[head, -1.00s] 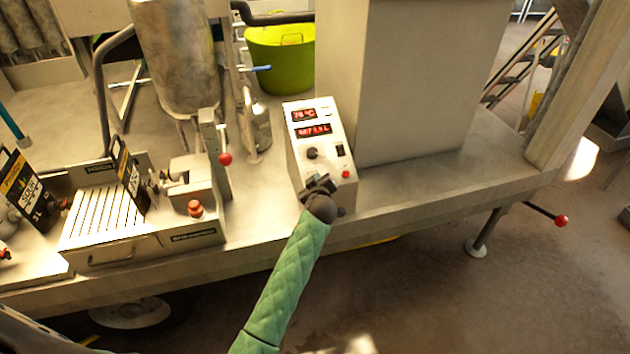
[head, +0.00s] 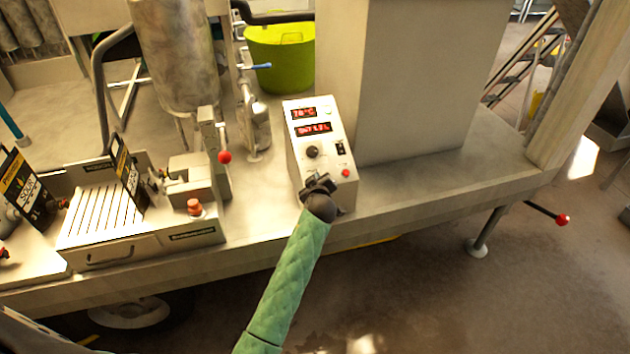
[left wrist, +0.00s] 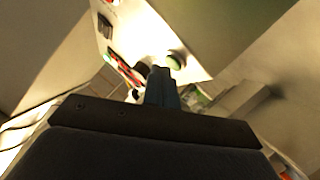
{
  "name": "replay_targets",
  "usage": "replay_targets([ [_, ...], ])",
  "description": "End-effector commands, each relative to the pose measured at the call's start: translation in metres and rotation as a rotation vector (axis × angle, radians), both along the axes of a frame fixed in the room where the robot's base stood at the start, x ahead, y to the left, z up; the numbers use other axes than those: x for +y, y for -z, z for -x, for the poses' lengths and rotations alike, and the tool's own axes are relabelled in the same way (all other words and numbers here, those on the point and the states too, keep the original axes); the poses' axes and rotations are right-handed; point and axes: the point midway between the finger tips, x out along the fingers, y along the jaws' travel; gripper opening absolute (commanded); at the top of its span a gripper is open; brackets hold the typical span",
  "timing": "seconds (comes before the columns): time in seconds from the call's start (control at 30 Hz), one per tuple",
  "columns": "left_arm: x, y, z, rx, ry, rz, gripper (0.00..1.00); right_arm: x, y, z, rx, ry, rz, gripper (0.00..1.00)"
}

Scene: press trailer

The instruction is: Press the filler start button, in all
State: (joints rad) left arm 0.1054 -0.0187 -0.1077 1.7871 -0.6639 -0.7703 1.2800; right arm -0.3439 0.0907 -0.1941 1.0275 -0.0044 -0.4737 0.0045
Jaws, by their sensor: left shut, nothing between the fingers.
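The control box (head: 318,125) stands on the steel bench, with two red displays, a black knob (head: 312,151), a black switch and a small red button (head: 346,172) on its sloped face. My left gripper (head: 318,184) is at the lower left of that face, shut and empty, and hides part of it in the head view. In the left wrist view, my shut fingers (left wrist: 163,80) point at the panel. A round green button (left wrist: 176,61) sits just beyond their tips, slightly right. I cannot tell whether they touch it. My right gripper is not in view.
Left of the box are a lever with a red ball (head: 225,157) and a filling unit with a red button (head: 194,207). A tall steel cabinet (head: 415,80) rises behind right of the box. The bench right of the box (head: 430,178) is clear.

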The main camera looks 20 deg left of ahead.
Motion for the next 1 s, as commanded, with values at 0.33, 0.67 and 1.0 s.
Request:
replay_targets([
  [0.33,0.0005,0.0,-0.0001,0.0,0.0,0.0,0.0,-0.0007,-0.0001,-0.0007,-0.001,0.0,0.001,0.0],
  [0.67,0.0015,0.0028,-0.0012,0.0,-0.001,0.001,0.0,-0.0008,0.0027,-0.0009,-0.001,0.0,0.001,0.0],
  [1.0,0.0023,0.0058,-0.0024,0.0,-0.001,0.001,0.0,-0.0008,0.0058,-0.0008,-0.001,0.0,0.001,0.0],
])
